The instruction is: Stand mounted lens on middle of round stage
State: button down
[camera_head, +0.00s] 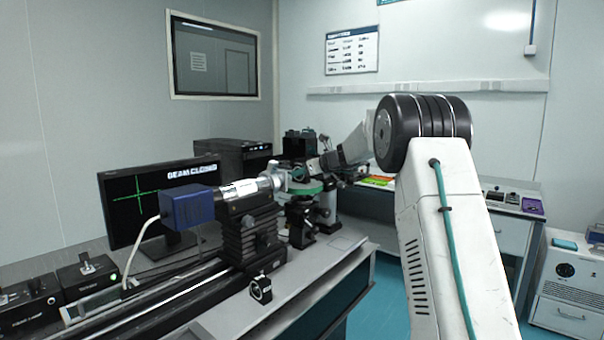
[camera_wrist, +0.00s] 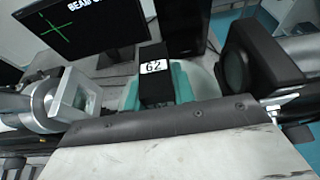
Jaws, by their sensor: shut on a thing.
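My gripper (camera_wrist: 155,88) is shut on a black upright piece (camera_wrist: 154,62) with a white "62" label, which I take to be the mounted lens. Its lens face is turned out of sight. The round stage is the green disc (camera_head: 302,188) on a black post in the head view, at the far end of the rail. My gripper is at this stage, and small dark and teal parts show just over the disc. Teal shows around the foot of the held piece in the wrist view. I cannot tell whether the piece touches the stage or is centred.
A silver tube (camera_wrist: 45,108) stands close on the left of the held piece and a dark square-fronted housing (camera_wrist: 258,62) close on the right. A blue camera (camera_head: 187,207) sits on the rail. A small black mount (camera_head: 261,289) stands on the table. A monitor (camera_head: 150,203) is behind.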

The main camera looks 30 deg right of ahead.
jog(key=c, duration=1.2)
grip_release()
jog(key=shift+f, duration=0.2)
jog(key=shift+o, duration=0.2)
